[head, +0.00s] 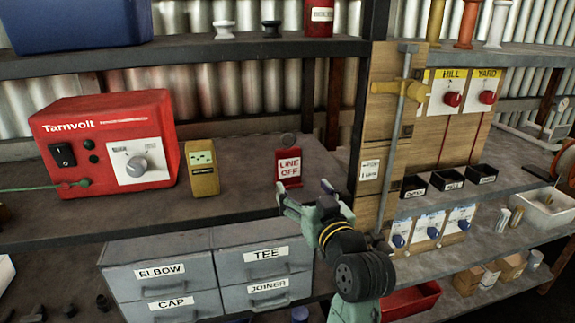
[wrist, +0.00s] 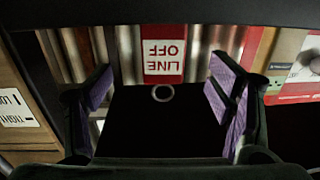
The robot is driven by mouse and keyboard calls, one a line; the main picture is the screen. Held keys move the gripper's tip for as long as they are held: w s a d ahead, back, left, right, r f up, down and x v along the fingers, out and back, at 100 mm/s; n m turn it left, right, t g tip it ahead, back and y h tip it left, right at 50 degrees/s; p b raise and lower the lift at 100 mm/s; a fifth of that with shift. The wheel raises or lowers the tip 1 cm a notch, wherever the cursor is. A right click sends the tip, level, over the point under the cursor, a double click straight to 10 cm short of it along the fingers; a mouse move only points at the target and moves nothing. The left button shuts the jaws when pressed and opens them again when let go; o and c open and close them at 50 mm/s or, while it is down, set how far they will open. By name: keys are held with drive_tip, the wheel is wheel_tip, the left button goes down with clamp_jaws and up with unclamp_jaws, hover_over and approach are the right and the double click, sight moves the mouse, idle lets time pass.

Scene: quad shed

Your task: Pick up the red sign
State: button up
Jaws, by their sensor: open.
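The red sign (head: 289,168) stands upright on the middle shelf, with a white panel reading LINE OFF and a grey round ring at its top. My gripper (head: 306,192) is open in front of it, at the shelf's front edge. In the wrist view the red sign (wrist: 163,60) appears upside down, between and beyond the open fingers of my gripper (wrist: 165,90). The fingers are apart from the sign and hold nothing. The sign's ring shows below its panel there.
A yellow meter (head: 202,170) and a red Tarnvolt box (head: 105,145) stand left of the sign. A wooden board (head: 375,140) with a grey pipe and yellow handle is close on the right. Grey labelled drawers (head: 215,268) sit below. The shelf between meter and sign is clear.

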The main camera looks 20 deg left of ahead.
sight(289, 169)
drive_tip(key=x, duration=0.4)
drive_tip(key=shift+r+p, duration=0.1)
drive_tip(key=shift+p, duration=0.25)
drive_tip(key=w+a+p, duration=0.1)
drive_tip(key=w+a+r+p, duration=0.1)
drive_tip(key=w+a, duration=0.1)
drive_tip(key=shift+w+a, duration=0.1)
drive_tip(key=shift+a, duration=0.15)
drive_tip(key=shift+w+a+f, duration=0.15)
drive_tip(key=shift+w+a, duration=0.1)
drive_tip(key=shift+w, duration=0.2)
drive_tip(key=shift+c, duration=0.6)
drive_tip(key=c, duration=1.1)
drive_tip(key=shift+c, duration=0.4)
